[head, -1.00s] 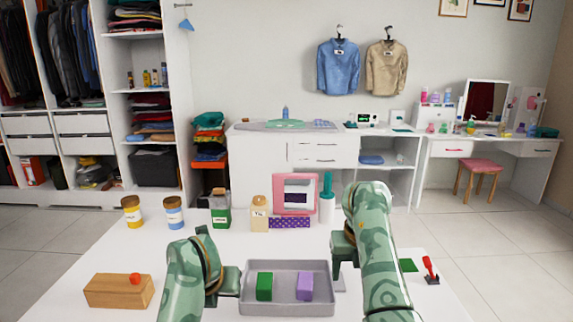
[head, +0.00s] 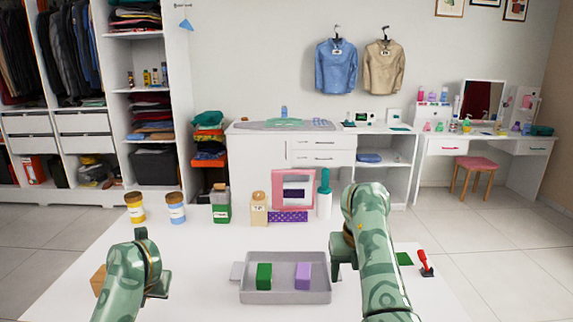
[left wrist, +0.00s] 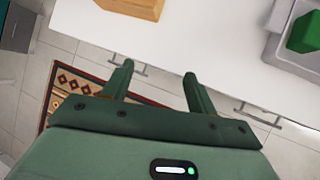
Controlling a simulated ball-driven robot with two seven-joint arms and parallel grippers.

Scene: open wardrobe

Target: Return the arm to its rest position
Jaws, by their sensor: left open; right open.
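My left arm is low at the left of the white table in the head view, its gripper (head: 158,285) beside the wooden box (head: 98,281), which the arm mostly hides. In the left wrist view the left gripper (left wrist: 158,82) has its fingers spread with nothing between them, over the table's edge and the floor. My right gripper (head: 343,262) is by the right rear corner of the grey tray (head: 285,297); it holds nothing visible, and its fingertips are hard to make out.
A green block (head: 264,276) and a purple block (head: 303,276) sit in the tray. Two jars (head: 135,208), a pink frame (head: 293,177) and a teal-topped bottle (head: 325,196) stand along the back. A red-handled stamp (head: 425,264) is at the right.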

